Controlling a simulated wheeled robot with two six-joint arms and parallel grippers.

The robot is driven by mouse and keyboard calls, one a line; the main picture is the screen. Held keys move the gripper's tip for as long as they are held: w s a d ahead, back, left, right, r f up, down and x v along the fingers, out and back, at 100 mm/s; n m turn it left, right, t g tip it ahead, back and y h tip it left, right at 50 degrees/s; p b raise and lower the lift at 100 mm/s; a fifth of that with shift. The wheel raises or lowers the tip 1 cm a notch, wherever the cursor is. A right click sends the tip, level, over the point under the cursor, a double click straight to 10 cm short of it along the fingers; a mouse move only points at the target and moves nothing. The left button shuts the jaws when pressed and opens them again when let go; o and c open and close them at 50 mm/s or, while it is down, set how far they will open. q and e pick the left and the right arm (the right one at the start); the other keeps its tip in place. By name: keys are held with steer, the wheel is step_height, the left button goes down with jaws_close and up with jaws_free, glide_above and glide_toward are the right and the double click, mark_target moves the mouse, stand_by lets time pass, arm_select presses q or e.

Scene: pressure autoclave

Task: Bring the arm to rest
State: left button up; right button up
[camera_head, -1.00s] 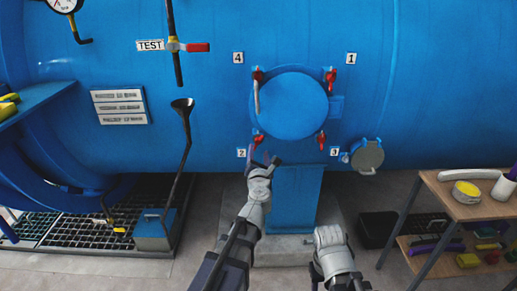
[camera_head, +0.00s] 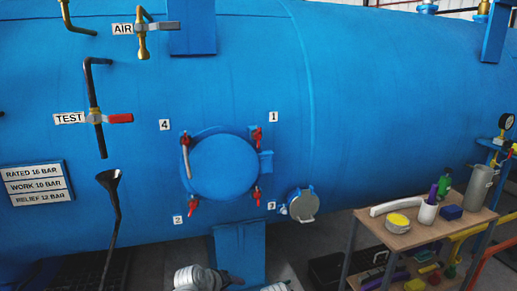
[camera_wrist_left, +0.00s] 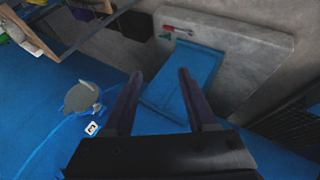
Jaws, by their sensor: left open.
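My left arm's grey wrist (camera_head: 195,277) shows at the bottom edge of the head view, below the round blue hatch (camera_head: 223,167). Its dark gripper (camera_head: 236,281) points right there, in front of the blue support leg. In the left wrist view the left gripper (camera_wrist_left: 157,72) has its two fingers apart with nothing between them.
The blue support leg (camera_head: 240,254) stands on a concrete plinth (camera_wrist_left: 250,55). A small grey round cover (camera_head: 303,205) sits right of the hatch. A wooden table (camera_head: 410,237) with a white cup and other items stands at the right. A black funnel pipe (camera_head: 112,215) stands at the left.

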arm_select(q)
steer(key=s+a+f+m+g+y, duration=0.2)
steer(key=s+a+f+m+g, duration=0.15)
steer(key=s, duration=0.25)
steer(key=s+a+f+m+g+y, duration=0.2)
steer(key=s+a+g+y, duration=0.1)
steer(key=s+a, duration=0.25)
steer(key=s+d+m, duration=0.3)
steer(key=s+d, duration=0.3)
steer(key=d, duration=0.5)
step_height(320, 180, up, 18)
steer(key=p, duration=1.7)
steer(key=shift+d+f+y, duration=0.15)
steer(key=shift+d+y, duration=0.05)
steer(key=shift+y, duration=0.2)
